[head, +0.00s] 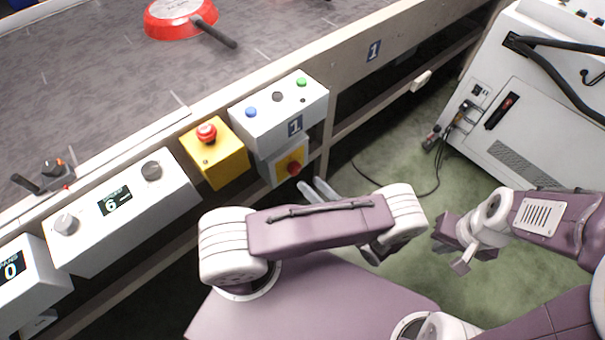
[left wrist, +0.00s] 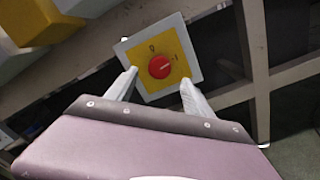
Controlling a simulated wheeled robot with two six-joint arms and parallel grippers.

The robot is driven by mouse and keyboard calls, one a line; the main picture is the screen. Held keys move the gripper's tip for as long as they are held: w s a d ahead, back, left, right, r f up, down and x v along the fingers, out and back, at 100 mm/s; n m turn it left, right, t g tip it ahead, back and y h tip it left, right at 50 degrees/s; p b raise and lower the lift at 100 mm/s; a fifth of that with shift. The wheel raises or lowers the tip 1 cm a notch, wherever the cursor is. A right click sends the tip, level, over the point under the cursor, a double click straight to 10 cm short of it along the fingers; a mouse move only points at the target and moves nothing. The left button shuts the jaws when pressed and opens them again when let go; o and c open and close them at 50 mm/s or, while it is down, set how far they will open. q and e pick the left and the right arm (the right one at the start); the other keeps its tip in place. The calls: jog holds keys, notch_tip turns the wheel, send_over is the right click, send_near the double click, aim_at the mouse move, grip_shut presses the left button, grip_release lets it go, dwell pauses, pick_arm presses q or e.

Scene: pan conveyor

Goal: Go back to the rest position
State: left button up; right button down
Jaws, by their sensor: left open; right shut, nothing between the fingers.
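My left gripper (head: 315,186) is open and empty, its pale fingers partly hidden behind my own arm in the head view. In the left wrist view the left gripper (left wrist: 158,77) points at a red knob (left wrist: 160,66) on a yellow plate (left wrist: 172,50). The knob appears between the fingertips; whether they touch it cannot be told. In the head view the red knob (head: 294,168) is just up and left of the fingers. My right gripper (head: 452,252) is shut and empty, over the green floor at the right.
A conveyor (head: 100,85) carries a red pan (head: 172,28). A yellow box with a red button (head: 206,133), a white button box (head: 278,115) and a display panel (head: 122,210) line its edge. A white cabinet (head: 530,100) with cables stands at the right. Green floor (head: 395,145) lies between.

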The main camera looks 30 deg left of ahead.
pick_arm(q)
jog(key=v, duration=0.2)
jog(key=shift+s+d, duration=0.15)
jog(key=shift+d, duration=0.05)
dwell(0.4)
jog(key=s+a+r+n+g+h, duration=0.4)
jog(key=s+n+g+h, duration=0.45)
jog(key=n, duration=0.75)
jog(key=w+r+n+t+h+p, duration=0.1)
jog(key=r+n+h+p, duration=0.3)
jog(key=r+p, duration=1)
jog(key=w+r+n+t+h+p, duration=0.2)
jog(key=r+n+p, duration=0.8)
jog(key=r, duration=1)
jog(key=h+p, duration=0.2)
jog(key=p, duration=0.2)
jog(key=shift+w+d+r+h, duration=0.15)
jog(key=shift+d+r+h, duration=0.1)
jog(key=shift+r+h, duration=0.15)
